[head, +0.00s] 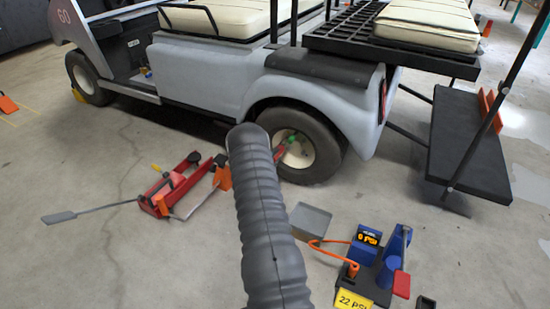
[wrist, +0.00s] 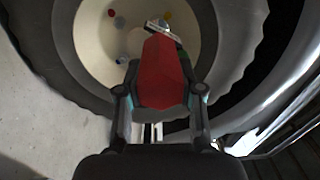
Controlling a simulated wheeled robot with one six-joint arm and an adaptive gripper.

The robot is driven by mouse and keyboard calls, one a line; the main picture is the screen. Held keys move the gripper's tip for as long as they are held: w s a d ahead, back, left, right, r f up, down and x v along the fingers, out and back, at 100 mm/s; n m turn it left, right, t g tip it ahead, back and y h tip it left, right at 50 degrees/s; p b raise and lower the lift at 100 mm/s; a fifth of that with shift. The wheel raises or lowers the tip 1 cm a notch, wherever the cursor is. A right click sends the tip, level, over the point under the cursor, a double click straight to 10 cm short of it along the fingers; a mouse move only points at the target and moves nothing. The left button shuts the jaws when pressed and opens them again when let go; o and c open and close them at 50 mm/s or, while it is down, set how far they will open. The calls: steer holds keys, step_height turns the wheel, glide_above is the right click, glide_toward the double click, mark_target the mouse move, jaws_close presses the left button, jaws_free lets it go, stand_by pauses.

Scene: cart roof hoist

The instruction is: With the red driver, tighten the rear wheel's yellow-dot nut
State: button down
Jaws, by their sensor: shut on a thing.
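The red driver (wrist: 164,78) is held between the two fingers of my gripper (wrist: 160,96) in the wrist view. Its metal end (wrist: 155,27) points at the cream hub of the rear wheel (wrist: 92,45); whether it touches a nut is unclear. My grey arm hides my gripper there.
A red floor jack (head: 175,190) with a long handle lies left of my arm. A grey tray (head: 310,222) and a blue pump unit (head: 388,262) with an orange hose stand at the lower right. The cart's black rear step (head: 465,150) juts out right of the wheel.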

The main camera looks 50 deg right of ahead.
steer(key=p+v, duration=0.1)
steer(key=v, duration=0.5)
steer(key=shift+a, duration=0.25)
stand_by(0.6)
steer(key=shift+r, duration=0.1)
